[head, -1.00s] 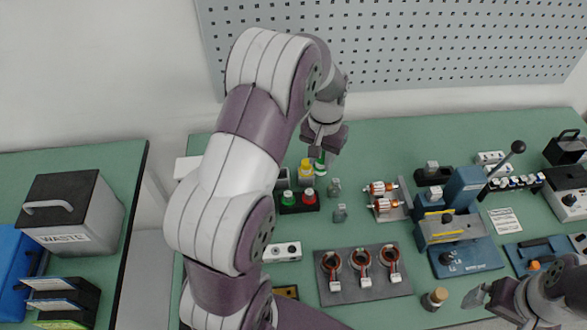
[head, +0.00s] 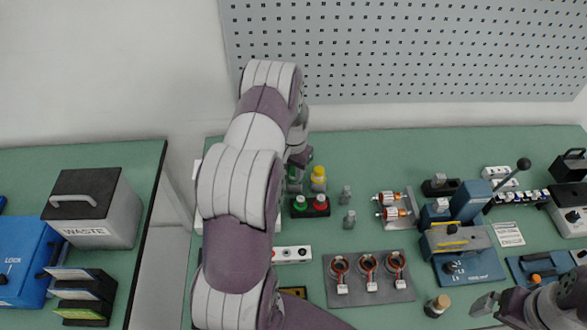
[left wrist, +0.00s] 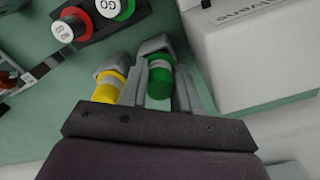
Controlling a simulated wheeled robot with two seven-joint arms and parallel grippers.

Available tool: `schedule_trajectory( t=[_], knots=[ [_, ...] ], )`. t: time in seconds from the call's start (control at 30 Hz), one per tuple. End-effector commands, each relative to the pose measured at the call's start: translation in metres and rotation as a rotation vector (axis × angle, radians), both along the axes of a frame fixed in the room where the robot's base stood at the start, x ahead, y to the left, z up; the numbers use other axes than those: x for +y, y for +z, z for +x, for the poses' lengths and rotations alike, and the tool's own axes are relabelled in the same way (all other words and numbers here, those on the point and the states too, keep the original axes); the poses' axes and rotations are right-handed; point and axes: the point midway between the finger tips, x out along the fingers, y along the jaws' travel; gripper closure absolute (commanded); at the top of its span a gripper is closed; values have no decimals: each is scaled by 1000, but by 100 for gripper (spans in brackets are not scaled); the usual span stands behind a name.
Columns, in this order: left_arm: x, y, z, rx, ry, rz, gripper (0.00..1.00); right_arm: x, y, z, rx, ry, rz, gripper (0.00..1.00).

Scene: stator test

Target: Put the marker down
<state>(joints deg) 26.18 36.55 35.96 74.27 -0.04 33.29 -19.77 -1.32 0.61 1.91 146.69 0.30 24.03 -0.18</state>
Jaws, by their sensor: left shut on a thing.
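My left gripper (left wrist: 165,90) is shut on a green marker (left wrist: 159,78), which sits between its fingers in the left wrist view. A grey piece shows at the marker's far end; I cannot tell whether it is part of the marker or a holder. A yellow marker (left wrist: 108,88) with a similar grey end stands close beside, left of the fingers. In the head view the yellow marker (head: 318,176) is just right of my left gripper (head: 300,160), and my arm hides much of the green one. My right gripper (head: 484,304) is at the bottom right, its jaw gap unclear.
A black stand with green and red caps (head: 310,207) is just in front of the markers. A white box (left wrist: 250,60) is right of the fingers in the wrist view. Small grey pieces (head: 346,195), a coil plate (head: 371,290) and a blue press (head: 468,262) stand to the right.

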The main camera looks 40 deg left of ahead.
Motion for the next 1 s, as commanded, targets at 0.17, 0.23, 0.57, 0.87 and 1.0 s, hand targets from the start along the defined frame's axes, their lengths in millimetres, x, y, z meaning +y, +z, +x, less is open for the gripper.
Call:
schedule_trajectory(
  t=[0.17, 0.23, 0.57, 0.87, 1.0],
  knots=[
    [0, -5, 0, 0, 0, 0, 98, 0, -4, 0, 0, 0, 0, 0],
    [0, -7, 0, 0, 0, 0, 98, 0, -5, 0, 0, 0, 0, 0],
    [0, -9, 0, 0, 0, 0, 59, 0, -6, 0, 0, 0, 0, 0],
    [0, 29, 1, -6, 0, 3, 59, 0, -10, 0, 0, 0, 0, 0],
    [0, 68, 1, -5, 0, 3, 59, 0, -18, 0, 0, 0, 0, 0]
  ],
)
